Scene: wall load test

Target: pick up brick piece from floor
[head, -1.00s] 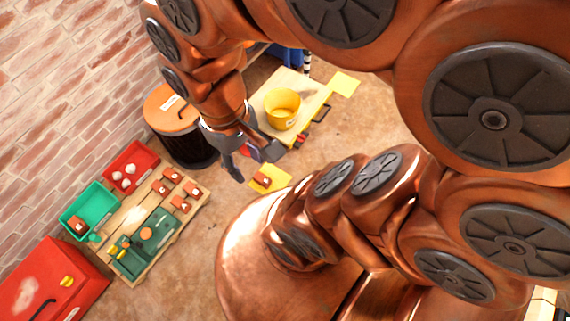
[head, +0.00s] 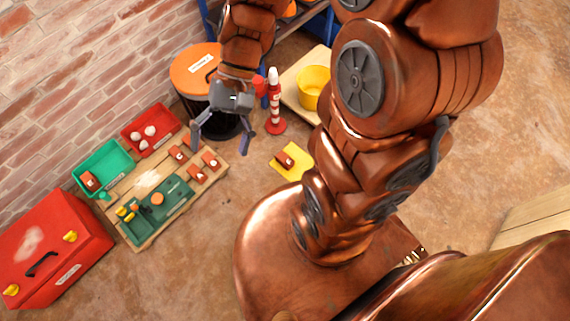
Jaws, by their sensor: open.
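A red-brown brick piece (head: 284,160) with a pale mark lies on a yellow sheet (head: 291,172) on the floor, right of my gripper. Several similar pieces are on a wooden pallet, among them a left one (head: 178,153), a right one (head: 211,161) and a lower one (head: 197,175). Another brick piece (head: 89,181) is in the green tray (head: 112,153). My gripper (head: 218,149) is open and empty, fingers pointing down. In the picture it overlaps the pallet's upper right corner and the black bin. Its height above the floor is hard to tell. A finger may hide one more piece.
An orange-lidded bin (head: 196,70) and a red-and-white post (head: 274,100) stand behind my gripper. A red tray (head: 150,135) with white lumps and a red toolbox (head: 52,250) are at left. A yellow bucket (head: 312,87) stands at the back.

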